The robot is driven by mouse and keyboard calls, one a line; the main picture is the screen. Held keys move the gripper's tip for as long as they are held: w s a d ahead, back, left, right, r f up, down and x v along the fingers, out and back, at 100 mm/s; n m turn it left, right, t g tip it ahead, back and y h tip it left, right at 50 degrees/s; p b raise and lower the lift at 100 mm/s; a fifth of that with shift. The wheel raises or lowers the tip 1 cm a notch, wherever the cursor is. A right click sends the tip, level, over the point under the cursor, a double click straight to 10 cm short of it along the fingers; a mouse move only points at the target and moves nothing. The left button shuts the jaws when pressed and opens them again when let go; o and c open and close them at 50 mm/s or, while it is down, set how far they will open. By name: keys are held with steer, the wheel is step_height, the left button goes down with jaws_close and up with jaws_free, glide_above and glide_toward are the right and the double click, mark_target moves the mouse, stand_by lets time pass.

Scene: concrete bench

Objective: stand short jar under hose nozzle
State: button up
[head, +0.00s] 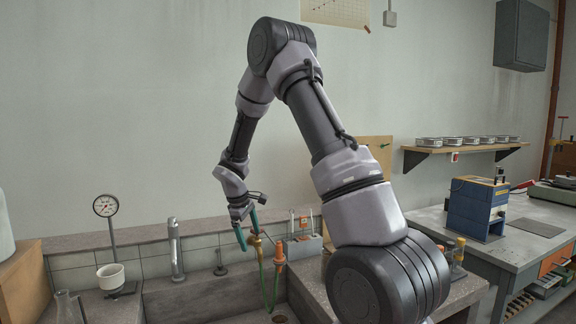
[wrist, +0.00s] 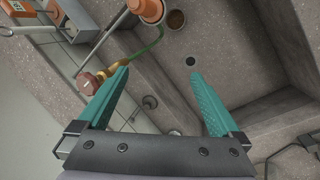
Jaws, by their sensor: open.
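My gripper (head: 248,228) is open with teal fingers, above the sink beside the brass tap. In the wrist view the gap between my fingertips (wrist: 158,75) is empty. A green hose (wrist: 147,50) runs from the brass tap (wrist: 92,84) towards an orange fitting (wrist: 148,10), which looks like the nozzle end. The orange fitting also shows in the head view (head: 279,251). I cannot pick out the short jar for certain. Small amber bottles (head: 459,250) stand on the right counter, partly hidden by my arm. A brown round thing (wrist: 176,19) lies near the orange fitting.
The stone sink (head: 200,297) has a dark drain (wrist: 190,62). A steel column (head: 175,250), a gauge stand (head: 105,207) and a white cup (head: 110,276) stand on the left. A rack (head: 304,245) stands behind the sink. A blue machine (head: 476,207) is on the right bench.

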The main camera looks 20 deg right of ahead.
steer(key=s+d+r+m+t+y, duration=0.1)
steer(key=s+r+m, duration=0.2)
steer(key=s+r, duration=0.5)
steer(key=s+d+r+m+t+y, duration=0.15)
steer(key=s+r+m, duration=0.25)
steer(key=r, duration=0.8)
steer(key=s+a+r+m+t+y, duration=0.1)
steer(key=s+r+m, duration=0.2)
steer(key=s, duration=0.5)
steer(key=s+r+m+t+y, duration=0.1)
steer(key=s+r+m+t, duration=0.1)
steer(key=s+r, duration=0.4)
steer(key=s+m, duration=0.1)
steer(key=s, duration=0.2)
steer(key=shift+s+a+r, duration=0.15)
steer(key=shift+s+a, duration=0.15)
steer(key=shift+a, duration=0.05)
